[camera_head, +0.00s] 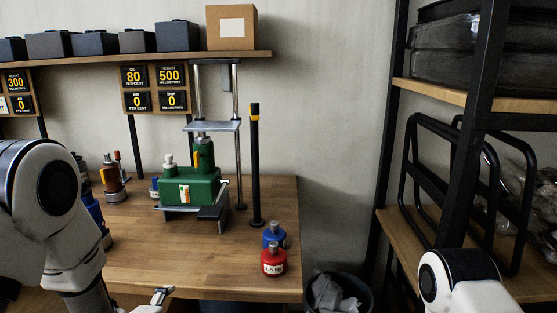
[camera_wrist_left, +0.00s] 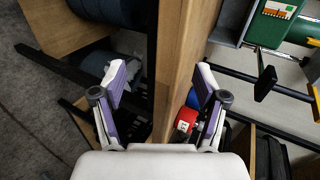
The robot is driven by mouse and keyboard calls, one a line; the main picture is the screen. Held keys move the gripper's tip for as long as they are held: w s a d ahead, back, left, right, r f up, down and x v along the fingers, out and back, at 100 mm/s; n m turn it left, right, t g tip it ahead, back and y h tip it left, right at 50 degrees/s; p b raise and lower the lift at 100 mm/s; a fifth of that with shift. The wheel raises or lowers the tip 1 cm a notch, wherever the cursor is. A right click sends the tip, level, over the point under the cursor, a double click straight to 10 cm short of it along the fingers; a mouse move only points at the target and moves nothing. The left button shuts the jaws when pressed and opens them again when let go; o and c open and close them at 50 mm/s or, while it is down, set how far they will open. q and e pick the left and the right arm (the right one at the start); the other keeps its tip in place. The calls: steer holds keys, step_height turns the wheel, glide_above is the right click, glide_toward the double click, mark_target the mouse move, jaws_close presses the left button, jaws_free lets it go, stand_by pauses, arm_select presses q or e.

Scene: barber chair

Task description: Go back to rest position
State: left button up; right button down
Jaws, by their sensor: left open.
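My left arm (camera_head: 48,215) comes in from the left in the head view and reaches down to the front of the workbench. The tip of my left gripper (camera_head: 160,297) shows at the bench's front edge. In the left wrist view the left gripper (camera_wrist_left: 160,80) is open, its two purple-and-white fingers spread with nothing between them. The bench edge lies beyond the gap. Part of my right arm (camera_head: 458,282) shows at the lower right of the head view; its gripper is out of view.
The wooden bench (camera_head: 150,255) holds a green press (camera_head: 188,187), a black post (camera_head: 255,170), a blue weight (camera_head: 274,236) and a red weight (camera_head: 273,262) near its right edge. A bin (camera_head: 338,295) stands right of it. A black-framed shelf (camera_head: 435,92) stands at the right.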

arm_select(q)
steer(key=s+f+n+g+p, duration=0.1)
steer(key=s+f+n+g, duration=0.4)
steer(key=s+f, duration=1.15)
steer(key=s+f+n+g, duration=0.3)
steer(key=s+n+g, duration=0.1)
steer(key=s+n, duration=0.2)
steer(key=s+f+n+g, duration=0.3)
steer(key=s+n, duration=0.4)
steer(key=s, duration=0.2)
steer(key=shift+s+a+f+n+g, duration=0.25)
steer(key=shift+s+f+n+g, duration=0.05)
steer(key=shift+f+g, duration=0.1)
